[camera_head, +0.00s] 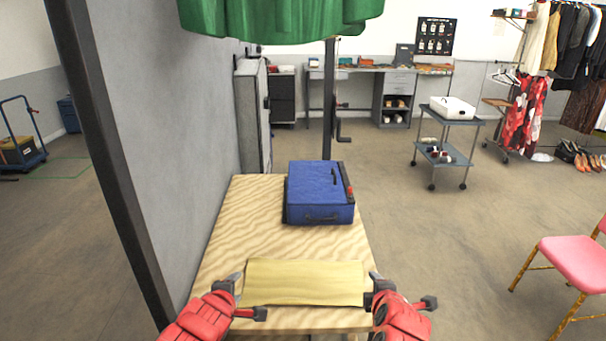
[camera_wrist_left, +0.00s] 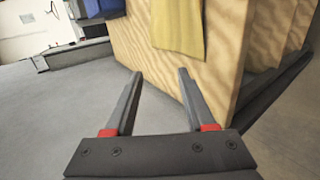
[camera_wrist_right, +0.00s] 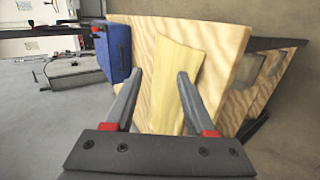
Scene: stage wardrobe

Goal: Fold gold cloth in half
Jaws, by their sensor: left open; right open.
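The gold cloth (camera_head: 303,282) lies flat as a wide rectangle on the near part of the wooden table (camera_head: 240,225). The cloth also shows in the left wrist view (camera_wrist_left: 178,25) and in the right wrist view (camera_wrist_right: 174,80). My left gripper (camera_head: 250,294) is open at the cloth's left end. In its wrist view nothing is between the fingers (camera_wrist_left: 160,75). My right gripper (camera_head: 400,287) is open at the cloth's right end. In its wrist view the cloth shows behind and between the fingers (camera_wrist_right: 161,75); I cannot tell whether they touch it.
A blue case (camera_head: 318,190) sits on the table beyond the cloth. A grey panel (camera_head: 165,120) with a dark post stands along the left side. A green fabric (camera_head: 280,18) hangs above. A pink chair (camera_head: 575,262) stands on the floor at right.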

